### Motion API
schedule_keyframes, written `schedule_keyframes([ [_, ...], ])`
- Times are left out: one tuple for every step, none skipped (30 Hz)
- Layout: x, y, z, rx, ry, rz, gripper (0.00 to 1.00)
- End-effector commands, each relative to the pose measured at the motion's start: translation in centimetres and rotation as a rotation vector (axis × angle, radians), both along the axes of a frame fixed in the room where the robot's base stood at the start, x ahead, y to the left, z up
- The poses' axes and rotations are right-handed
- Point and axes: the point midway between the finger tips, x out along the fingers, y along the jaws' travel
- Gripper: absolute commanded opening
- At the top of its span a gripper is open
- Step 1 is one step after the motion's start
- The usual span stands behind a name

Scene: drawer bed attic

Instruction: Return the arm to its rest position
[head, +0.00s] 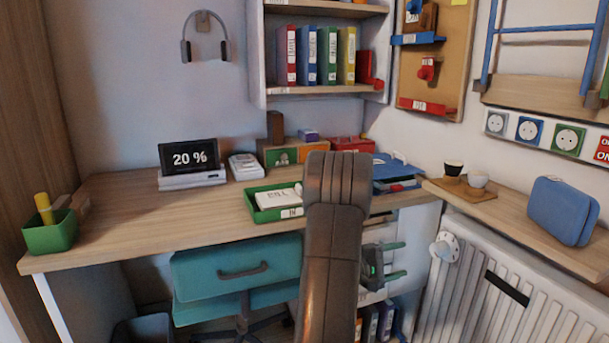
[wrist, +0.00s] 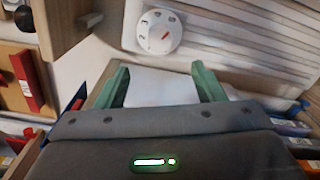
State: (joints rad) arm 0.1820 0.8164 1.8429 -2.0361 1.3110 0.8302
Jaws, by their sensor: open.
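My arm (head: 332,235) rises through the middle of the head view and hides part of the desk behind it. My gripper (head: 398,262) shows just right of the arm, below the desk's right end, with its two green fingers spread apart. In the wrist view my gripper (wrist: 162,84) is open, with a pale surface between the fingers and nothing held. The radiator's round dial (wrist: 159,32) lies beyond the fingertips; it also shows in the head view (head: 445,247), right of the gripper.
A teal chair (head: 235,268) stands in front. The white radiator (head: 500,290) is close on the right, under a shelf with a blue case (head: 562,210). Binders (head: 376,322) stand low beneath the gripper.

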Motion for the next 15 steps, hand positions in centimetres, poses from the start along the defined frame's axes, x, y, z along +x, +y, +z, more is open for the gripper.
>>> schedule_keyframes([
  [0.3, -1.3, -0.2, 0.0, -0.004, -0.007, 0.62],
  [0.5, -1.8, -0.2, 0.0, -0.005, -0.007, 0.62],
  [0.7, -2.5, -0.3, 0.0, -0.004, -0.007, 0.62],
  [0.9, -3.0, -0.3, -0.001, -0.003, -0.007, 0.62],
  [1.1, -3.5, -0.3, -0.001, -0.003, -0.007, 0.62],
  [1.4, -4.2, -0.3, 0.0, -0.004, -0.007, 0.62],
  [1.6, -4.8, -0.3, 0.0, -0.005, -0.006, 0.62],
  [1.8, -5.3, -0.3, -0.002, -0.005, -0.006, 0.62],
  [2.0, -6.1, -0.4, 0.0, -0.004, -0.006, 0.62],
  [2.2, -6.6, -0.4, -0.001, -0.004, -0.007, 0.62],
  [2.4, -7.2, -0.4, -0.001, -0.004, -0.007, 0.62],
  [2.7, -7.9, -0.4, 0.0, -0.005, -0.006, 0.62],
  [2.9, -8.5, -0.4, -0.001, -0.004, -0.007, 0.62],
  [3.1, -9.1, -0.5, -0.001, -0.004, -0.007, 0.62],
  [3.4, -9.8, -0.5, -0.001, -0.003, -0.006, 0.62],
])
